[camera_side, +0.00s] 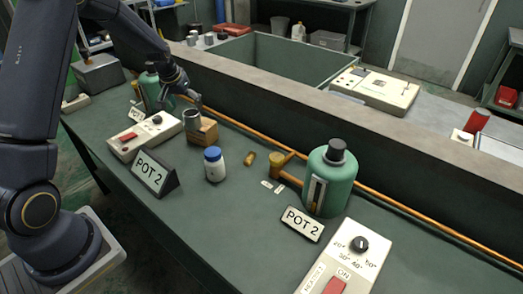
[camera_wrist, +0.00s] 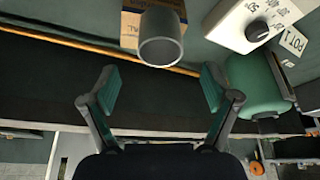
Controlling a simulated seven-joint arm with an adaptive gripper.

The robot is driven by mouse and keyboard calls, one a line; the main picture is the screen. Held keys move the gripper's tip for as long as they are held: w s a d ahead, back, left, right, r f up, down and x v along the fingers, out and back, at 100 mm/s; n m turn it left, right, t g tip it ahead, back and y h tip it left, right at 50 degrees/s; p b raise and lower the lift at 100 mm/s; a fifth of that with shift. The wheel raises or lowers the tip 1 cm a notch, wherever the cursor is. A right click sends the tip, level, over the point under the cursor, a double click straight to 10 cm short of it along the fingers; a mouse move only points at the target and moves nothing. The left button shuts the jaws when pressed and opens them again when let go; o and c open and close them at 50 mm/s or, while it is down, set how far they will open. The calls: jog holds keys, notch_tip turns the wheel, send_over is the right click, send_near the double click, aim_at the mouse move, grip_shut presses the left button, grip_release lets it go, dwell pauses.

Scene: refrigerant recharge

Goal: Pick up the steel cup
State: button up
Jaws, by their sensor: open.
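The steel cup (camera_side: 192,119) is a small grey cylinder at the wooden-coloured block (camera_side: 207,134), toward the far left of the bench. In the wrist view the cup (camera_wrist: 160,40) is at top centre, overlapping the block (camera_wrist: 130,28) with its printed label. It seems to stand on the block. My gripper (camera_side: 193,97) is close above and behind the cup in the side view. In the wrist view my gripper (camera_wrist: 160,90) has its two green-padded fingers wide apart and nothing between them. The cup lies beyond the fingertips, roughly centred on the gap.
A white control box (camera_side: 145,136) and a green tank (camera_side: 151,90) flank the cup. A white bottle with a blue cap (camera_side: 214,164) stands nearer. A copper pipe (camera_side: 240,130) runs along the back wall. A larger green tank (camera_side: 330,181) stands right.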

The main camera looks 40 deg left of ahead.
aim_at(193, 118)
jog(key=x, duration=0.8)
jog(key=shift+s+f, duration=0.1)
jog(key=shift+f, duration=0.15)
jog(key=c, duration=1.4)
jog(key=shift+r, duration=0.2)
